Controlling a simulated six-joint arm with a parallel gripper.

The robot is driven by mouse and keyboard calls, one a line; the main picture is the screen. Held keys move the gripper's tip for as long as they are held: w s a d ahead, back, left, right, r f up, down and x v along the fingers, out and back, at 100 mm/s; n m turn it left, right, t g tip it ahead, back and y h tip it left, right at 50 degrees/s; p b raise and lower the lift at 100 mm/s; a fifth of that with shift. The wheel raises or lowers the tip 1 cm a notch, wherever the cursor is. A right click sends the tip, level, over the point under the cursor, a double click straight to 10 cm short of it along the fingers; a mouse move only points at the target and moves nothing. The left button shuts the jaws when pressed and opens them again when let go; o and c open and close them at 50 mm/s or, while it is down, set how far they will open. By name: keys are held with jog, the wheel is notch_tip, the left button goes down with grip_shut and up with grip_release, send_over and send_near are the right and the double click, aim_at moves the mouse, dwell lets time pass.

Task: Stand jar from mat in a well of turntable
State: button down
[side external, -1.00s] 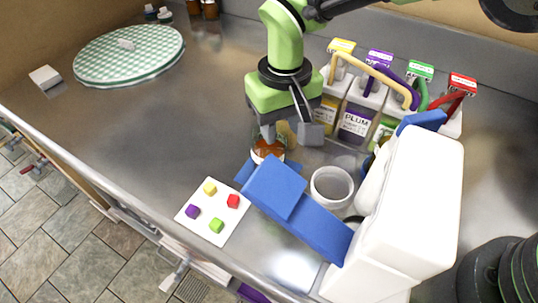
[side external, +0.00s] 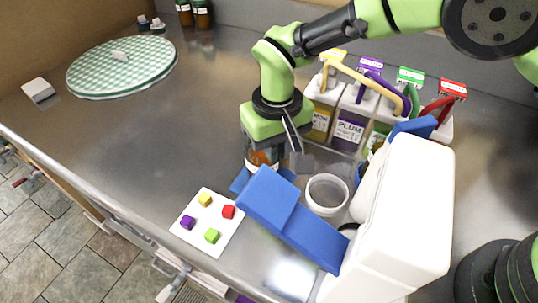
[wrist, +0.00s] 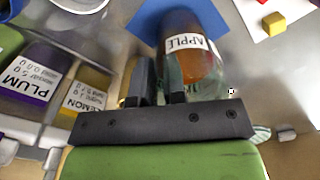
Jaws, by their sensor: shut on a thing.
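The jar (side external: 262,158), with amber contents and a white APPLE label, stands upright on or just over a small blue mat (side external: 239,181). It also shows in the wrist view (wrist: 205,68), with the blue mat (wrist: 150,18) beneath it. My gripper (side external: 277,158) points down, shut on the jar; its fingers hide part of the glass. In the wrist view my gripper (wrist: 158,85) shows two dark fingers against the jar. A round green-checked disc with a white block on top, likely the turntable (side external: 90,75), lies at the far left. I see no wells in it.
A white tub (side external: 327,194) and a white device with a blue arm (side external: 395,215) stand close right. A white card with coloured cubes (side external: 222,240) lies in front. The counter's left middle is clear.

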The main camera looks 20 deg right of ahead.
jog(key=shift+n, duration=0.3)
notch_tip(320, 180, up, 10)
jog(key=shift+d+f, duration=0.15)
jog(key=shift+f, duration=0.1)
jog(key=s+d+n, duration=0.5)
jog(key=d+n, duration=0.2)
jog(key=n, duration=0.4)
notch_tip(320, 180, down, 6)
jog(key=shift+d, duration=0.2)
jog(key=shift+s+f, duration=0.1)
jog(key=shift+f, duration=0.95)
dwell(2.4)
